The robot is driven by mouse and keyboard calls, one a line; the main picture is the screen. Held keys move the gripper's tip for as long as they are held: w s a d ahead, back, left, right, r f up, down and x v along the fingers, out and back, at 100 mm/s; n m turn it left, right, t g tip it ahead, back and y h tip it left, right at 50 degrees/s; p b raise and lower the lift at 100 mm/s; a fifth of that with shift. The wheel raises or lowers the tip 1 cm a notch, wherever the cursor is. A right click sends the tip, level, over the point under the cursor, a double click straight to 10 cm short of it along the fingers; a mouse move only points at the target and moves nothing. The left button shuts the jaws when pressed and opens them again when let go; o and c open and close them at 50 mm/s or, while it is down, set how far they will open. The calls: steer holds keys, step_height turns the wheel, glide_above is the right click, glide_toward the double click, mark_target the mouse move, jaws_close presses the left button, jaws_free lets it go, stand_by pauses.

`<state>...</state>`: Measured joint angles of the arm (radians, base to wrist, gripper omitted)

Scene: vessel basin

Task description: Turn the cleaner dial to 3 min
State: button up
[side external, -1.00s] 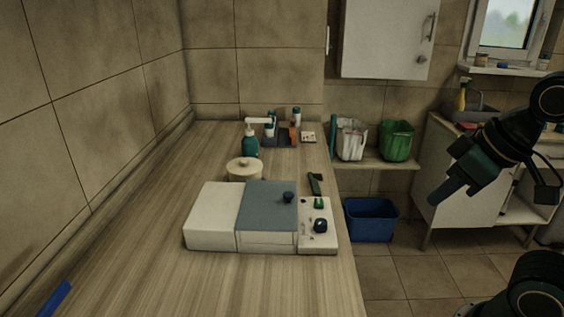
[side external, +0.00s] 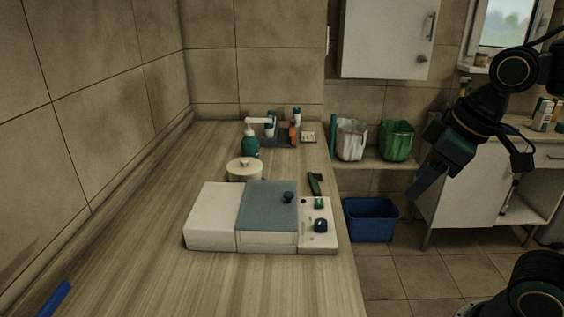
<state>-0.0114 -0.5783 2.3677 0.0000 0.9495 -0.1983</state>
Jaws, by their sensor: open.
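The cleaner (side external: 212,222) is a white box on the wooden counter, with a blue-grey lid (side external: 262,205) that has a dark knob (side external: 288,197). Its control panel (side external: 318,243) is on the right end. The dark blue dial (side external: 320,225) sits on this panel, below a green switch (side external: 319,203). The dial's markings are too small to read. My gripper (side external: 418,190) is open and empty, in the air to the right of the counter, well apart from the dial and higher than it.
A round lidded pot (side external: 245,169), a green pump bottle (side external: 250,143) and a dark green-handled tool (side external: 314,184) stand or lie behind the cleaner. A blue bin (side external: 371,219) is on the floor. The counter (side external: 270,285) in front is clear.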

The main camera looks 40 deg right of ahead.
steer(key=w+a+n+g, duration=0.1)
steer(key=w+n+g, duration=0.1)
steer(key=w+n, duration=0.6)
steer(key=n+g, duration=0.3)
glide_above(321, 222)
step_height(321, 222, down, 4)
step_height(321, 222, down, 14)
steer(key=shift+r, duration=0.1)
stand_by(0.3)
steer(key=c, duration=1)
